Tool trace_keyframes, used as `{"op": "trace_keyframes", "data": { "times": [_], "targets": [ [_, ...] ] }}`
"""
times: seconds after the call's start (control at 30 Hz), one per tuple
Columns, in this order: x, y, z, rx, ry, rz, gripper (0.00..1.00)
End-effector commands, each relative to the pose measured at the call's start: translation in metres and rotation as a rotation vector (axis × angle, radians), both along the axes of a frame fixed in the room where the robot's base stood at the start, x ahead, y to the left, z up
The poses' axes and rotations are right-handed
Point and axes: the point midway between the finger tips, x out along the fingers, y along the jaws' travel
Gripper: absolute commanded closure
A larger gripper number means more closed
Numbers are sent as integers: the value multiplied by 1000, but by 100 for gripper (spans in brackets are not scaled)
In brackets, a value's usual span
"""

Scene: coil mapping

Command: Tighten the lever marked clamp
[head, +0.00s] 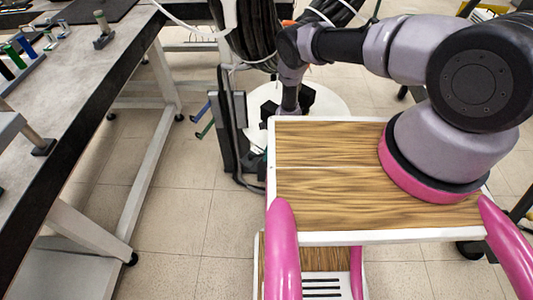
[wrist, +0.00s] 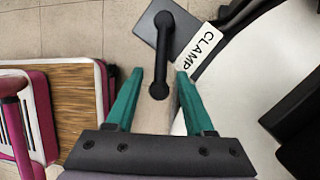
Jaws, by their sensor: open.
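The clamp lever (wrist: 161,52) is a black bar with rounded ends, standing on a grey plate (wrist: 183,36) in the wrist view. A white label (wrist: 203,46) reading CLAMP lies just right of it. My gripper (wrist: 160,72) has teal fingers spread apart, one on each side of the lever's lower end. Gaps show on both sides, and I see no contact. The lever's upper end reaches beyond the fingertips. In the head view my arm's dark end covers the area, and I cannot make out the lever there.
A white round surface (wrist: 236,98) lies right of the gripper in the wrist view, with black parts on it. Black cables (head: 255,35) hang close behind my arm in the head view. A workbench (head: 75,85) stands at left, with open floor (head: 180,215) between.

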Motion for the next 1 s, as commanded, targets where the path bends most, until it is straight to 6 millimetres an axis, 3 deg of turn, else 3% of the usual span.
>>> {"op": "trace_keyframes", "data": {
  "times": [0.27,0.33,0.4,0.43,1.0],
  "targets": [
    [0,1,-2,0,0,0,47],
    [0,1,-2,0,0,0,66],
    [0,1,-2,0,0,0,93],
    [0,1,-2,0,0,0,100],
    [0,1,-2,0,0,1,100]
  ]
}}
